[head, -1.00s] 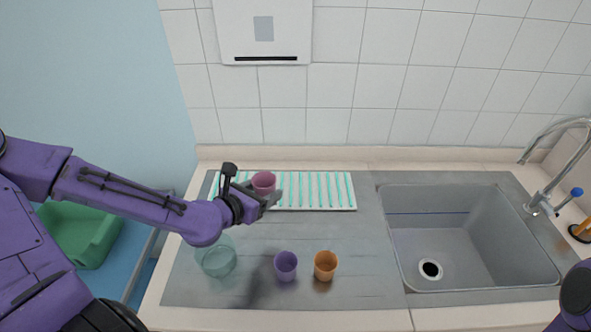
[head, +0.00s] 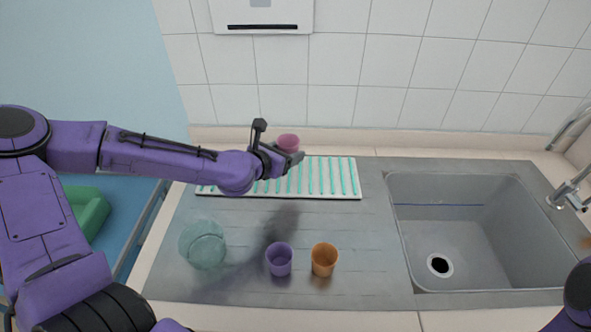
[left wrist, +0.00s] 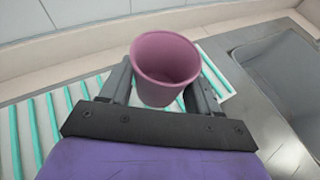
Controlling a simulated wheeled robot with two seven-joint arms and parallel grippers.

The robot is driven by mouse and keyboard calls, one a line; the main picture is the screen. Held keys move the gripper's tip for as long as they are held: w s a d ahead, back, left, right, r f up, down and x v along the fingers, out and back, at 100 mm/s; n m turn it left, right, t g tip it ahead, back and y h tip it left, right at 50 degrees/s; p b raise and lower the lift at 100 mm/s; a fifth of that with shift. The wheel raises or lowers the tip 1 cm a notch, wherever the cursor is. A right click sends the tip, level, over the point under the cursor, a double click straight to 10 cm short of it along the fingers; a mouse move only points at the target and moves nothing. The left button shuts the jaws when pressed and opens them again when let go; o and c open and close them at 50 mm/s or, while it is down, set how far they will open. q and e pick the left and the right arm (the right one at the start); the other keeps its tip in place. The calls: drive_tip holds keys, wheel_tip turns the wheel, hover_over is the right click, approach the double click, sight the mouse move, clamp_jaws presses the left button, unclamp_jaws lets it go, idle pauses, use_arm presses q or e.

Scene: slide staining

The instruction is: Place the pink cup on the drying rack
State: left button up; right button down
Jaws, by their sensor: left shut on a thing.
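The pink cup (head: 288,142) is held upright in my left gripper (head: 291,154), whose fingers are shut on its sides. The left wrist view shows the pink cup (left wrist: 166,66) between the two fingers of the left gripper (left wrist: 160,88), with its open mouth up. The white drying rack (head: 330,196) with green ribs lies at the back of the counter. The cup is above the rack, and the rack also shows in the left wrist view (left wrist: 34,128). Only a purple part of my right arm shows at the lower right; its gripper is out of view.
A purple cup (head: 279,260), an orange cup (head: 324,260) and a clear glass container (head: 203,245) stand on the front of the grey counter (head: 365,240). A sink (head: 470,235) is to the right. A tiled wall (head: 390,70) rises behind the rack.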

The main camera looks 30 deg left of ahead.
sight(294, 174)
use_arm(q)
drive_tip(key=w+f, duration=0.1)
drive_tip(key=f, duration=0.1)
drive_tip(key=w+f, duration=0.2)
drive_tip(key=f, duration=0.1)
drive_tip(key=w+f, duration=0.1)
drive_tip(key=f, duration=0.1)
drive_tip(key=shift+w+f+b, duration=0.2)
drive_tip(key=shift+f+b, duration=0.1)
drive_tip(key=shift+f, duration=0.55)
drive_tip(key=shift+f, duration=0.2)
drive_tip(key=o, duration=1)
drive_tip(key=shift+r, duration=0.1)
